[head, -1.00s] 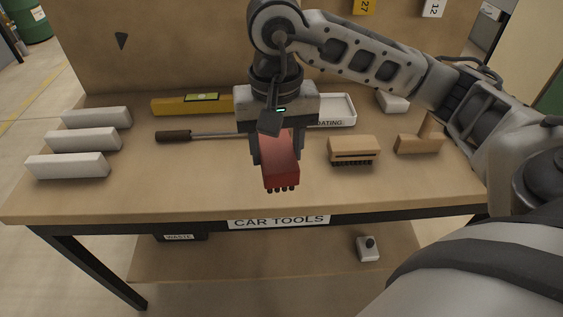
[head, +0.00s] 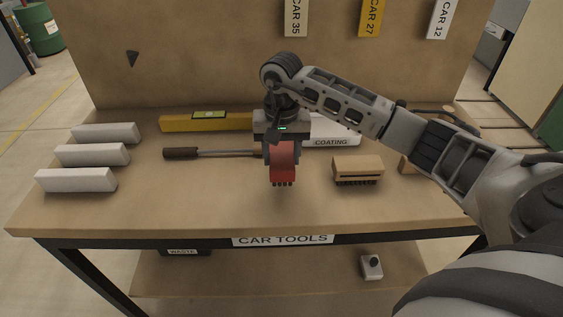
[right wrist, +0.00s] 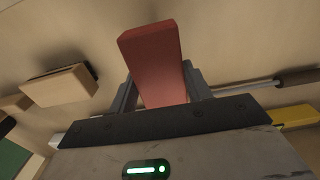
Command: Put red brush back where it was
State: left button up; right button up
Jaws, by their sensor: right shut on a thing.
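The red brush (head: 284,166) is held in my right gripper (head: 284,152), bristles pointing down, above the middle of the workbench. The right gripper is shut on it. In the right wrist view the red brush (right wrist: 155,62) sits between the two fingers (right wrist: 158,88). A wooden brush (head: 357,169) with dark bristles rests on the bench to the right of it. My left gripper is not in view.
White blocks (head: 76,180) stand at the bench's left. A screwdriver-like tool (head: 213,154), a yellow level (head: 190,122) and a white tray marked COATING (head: 335,142) lie behind. The bench's front middle is clear (head: 220,205). Tags hang on the back board.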

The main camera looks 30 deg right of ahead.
aim_at(282, 153)
notch_tip(282, 153, down, 3)
jog(key=shift+w+d+f+p, duration=0.1)
jog(key=shift+w+p, duration=0.05)
jog(key=shift+p, duration=0.35)
jog(key=shift+f, duration=0.15)
jog(key=shift+f, duration=0.1)
jog(key=shift+f+b, duration=0.15)
jog(key=shift+b, duration=0.2)
jog(key=o, duration=0.9)
notch_tip(282, 153, up, 13)
jog(key=shift+f+b, duration=0.2)
jog(key=shift+b, duration=0.25)
